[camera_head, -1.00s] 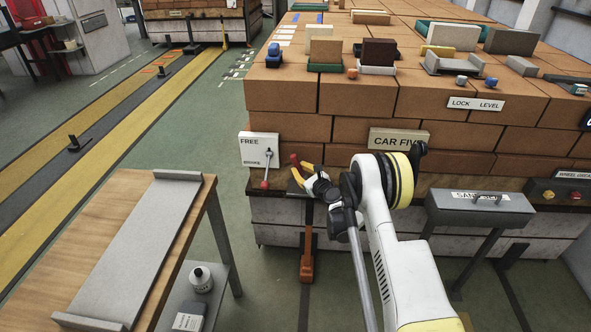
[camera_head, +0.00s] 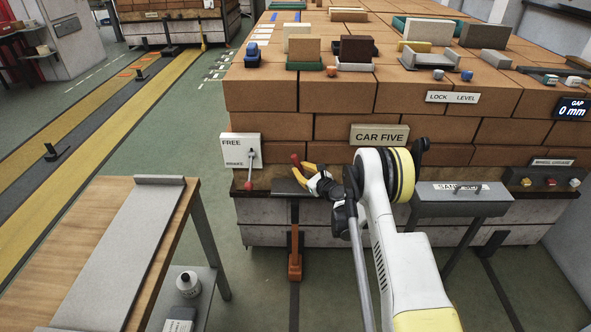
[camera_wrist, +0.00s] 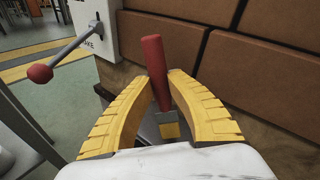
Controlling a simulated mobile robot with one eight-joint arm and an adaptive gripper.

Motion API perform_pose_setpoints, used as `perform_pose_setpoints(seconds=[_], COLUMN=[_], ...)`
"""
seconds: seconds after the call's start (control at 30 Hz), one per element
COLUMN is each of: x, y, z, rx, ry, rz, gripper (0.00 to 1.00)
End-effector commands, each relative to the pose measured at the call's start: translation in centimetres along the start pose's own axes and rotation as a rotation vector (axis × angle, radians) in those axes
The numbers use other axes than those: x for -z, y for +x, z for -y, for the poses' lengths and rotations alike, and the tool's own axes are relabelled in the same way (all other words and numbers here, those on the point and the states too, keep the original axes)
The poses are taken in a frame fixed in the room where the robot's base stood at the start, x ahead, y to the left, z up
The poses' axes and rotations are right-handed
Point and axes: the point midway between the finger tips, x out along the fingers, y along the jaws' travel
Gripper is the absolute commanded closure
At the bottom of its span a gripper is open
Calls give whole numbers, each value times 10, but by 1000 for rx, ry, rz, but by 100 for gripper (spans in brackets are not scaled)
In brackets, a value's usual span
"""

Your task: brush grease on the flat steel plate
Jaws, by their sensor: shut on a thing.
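The flat steel plate (camera_head: 120,255) is a long grey slab with raised ends, lying on the wooden bench (camera_head: 42,222) at the lower left. My gripper (camera_head: 304,171) is in front of the brick-loaded car, well right of the plate. In the wrist view my gripper (camera_wrist: 160,95) has its yellow fingers closed around a red-handled brush (camera_wrist: 154,62). The handle points up, and a metal collar with a yellowish end shows below the fingers. The brush handle also shows in the head view (camera_head: 295,160).
The brake lever (camera_head: 249,170) with a red knob is just left of my gripper. A grey sand box (camera_head: 462,199) stands at right. Green floor lies open between bench and car.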

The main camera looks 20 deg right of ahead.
Motion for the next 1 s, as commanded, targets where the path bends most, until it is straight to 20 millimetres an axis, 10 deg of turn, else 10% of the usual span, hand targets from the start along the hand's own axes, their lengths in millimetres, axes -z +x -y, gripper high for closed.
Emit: perform_pose_setpoints(seconds=[0.7,1.0], x=[14,7], y=[-9,2], z=[30,14], rx=[0,-2], ry=[0,0], rz=[0,0], gripper=[100,100])
